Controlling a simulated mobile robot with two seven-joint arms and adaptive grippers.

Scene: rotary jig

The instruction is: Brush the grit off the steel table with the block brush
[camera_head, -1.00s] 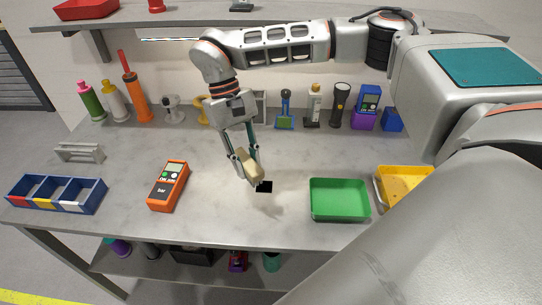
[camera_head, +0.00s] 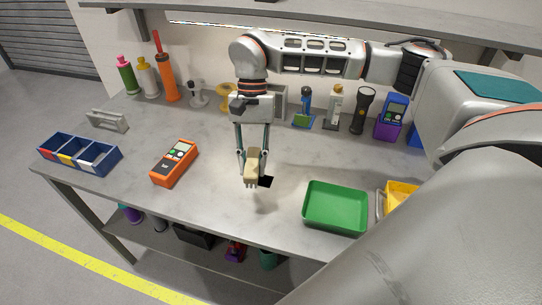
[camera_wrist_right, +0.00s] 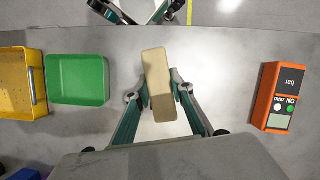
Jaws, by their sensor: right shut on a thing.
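My right gripper (camera_head: 253,168) is shut on the block brush (camera_head: 251,163), a pale tan block with bristles at its lower end. In the right wrist view the brush (camera_wrist_right: 158,84) sits between the two fingers. I cannot tell whether the bristles touch the table. I cannot make out the grit. Part of what looks like my left gripper (camera_wrist_right: 142,14) shows at the wrist view's top edge, cut off.
A green tray (camera_head: 336,231) and a yellow tray (camera_head: 399,189) stand to the right. An orange meter (camera_head: 174,163) and a blue divided bin (camera_head: 80,153) are to the left. Bottles, a torch (camera_head: 362,110) and other tools line the back. Bare table surrounds the brush.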

